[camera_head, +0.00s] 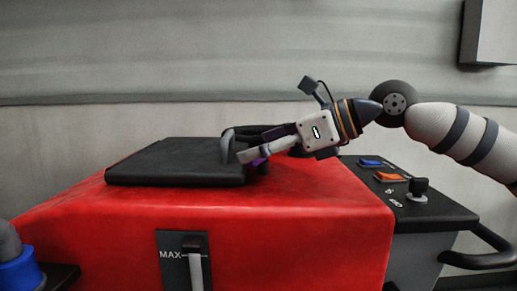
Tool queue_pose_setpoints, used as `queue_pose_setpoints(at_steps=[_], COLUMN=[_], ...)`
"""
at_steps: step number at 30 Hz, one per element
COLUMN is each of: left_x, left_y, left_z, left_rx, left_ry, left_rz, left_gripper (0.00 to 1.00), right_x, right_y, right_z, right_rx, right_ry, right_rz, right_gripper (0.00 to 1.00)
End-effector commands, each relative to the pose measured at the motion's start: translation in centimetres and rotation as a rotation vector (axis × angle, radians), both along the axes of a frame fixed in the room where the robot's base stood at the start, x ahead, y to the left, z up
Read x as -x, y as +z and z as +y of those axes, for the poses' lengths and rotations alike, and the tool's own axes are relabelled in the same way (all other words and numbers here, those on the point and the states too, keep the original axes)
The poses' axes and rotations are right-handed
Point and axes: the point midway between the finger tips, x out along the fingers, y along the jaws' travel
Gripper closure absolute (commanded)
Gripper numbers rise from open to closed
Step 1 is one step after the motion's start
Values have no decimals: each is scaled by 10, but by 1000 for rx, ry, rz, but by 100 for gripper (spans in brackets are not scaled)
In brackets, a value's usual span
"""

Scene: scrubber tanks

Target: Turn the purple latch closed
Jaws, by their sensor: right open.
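The purple latch (261,164) shows as a small purple piece at the right edge of the black lid (165,166), on top of the red tank (300,205). My right gripper mostly hides it, so its angle cannot be told. My right gripper (248,148) reaches in from the right, open, with its fingers pointing left at the latch and the lid's right edge. The light lower finger is over or just in front of the latch; whether it touches cannot be told. The lid lies flat on the tank. My left gripper is out of view.
A dark curved hose or handle (232,131) is behind the gripper. A black panel (440,211) with blue and orange switches and a knob (418,187) is at the right, with a black handle (485,259) beyond. A MAX-marked gauge (183,262) is on the front.

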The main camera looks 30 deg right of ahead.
Motion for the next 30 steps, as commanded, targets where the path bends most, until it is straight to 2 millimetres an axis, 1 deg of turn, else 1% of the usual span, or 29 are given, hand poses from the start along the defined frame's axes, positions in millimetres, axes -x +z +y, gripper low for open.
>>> queue_pose_setpoints(at_steps=[3,9,10,11,12,14,15,16,23,30], left_x=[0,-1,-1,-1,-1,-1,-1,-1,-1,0], left_y=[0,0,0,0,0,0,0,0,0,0], left_z=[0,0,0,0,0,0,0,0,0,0], left_rx=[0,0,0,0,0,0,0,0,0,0], left_ry=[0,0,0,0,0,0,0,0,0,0], left_rz=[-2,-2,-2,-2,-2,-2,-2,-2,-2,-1], left_gripper=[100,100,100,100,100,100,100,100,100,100], right_x=[-4,-5,-5,-5,-5,-5,-5,-5,-5,-6], right_y=[-2,-2,-2,-2,-2,-2,-2,-2,-3,-4], right_z=[3,3,3,3,3,3,3,3,3,5], right_rx=[0,0,0,0,0,0,0,0,5,11], right_ry=[-1,-1,-1,-1,-1,-1,-1,-1,-10,-103], right_rz=[0,-2,-2,-2,-2,-2,-2,-2,-1,5], right_gripper=[13,13,18,25,34,47,56,62,62,62])
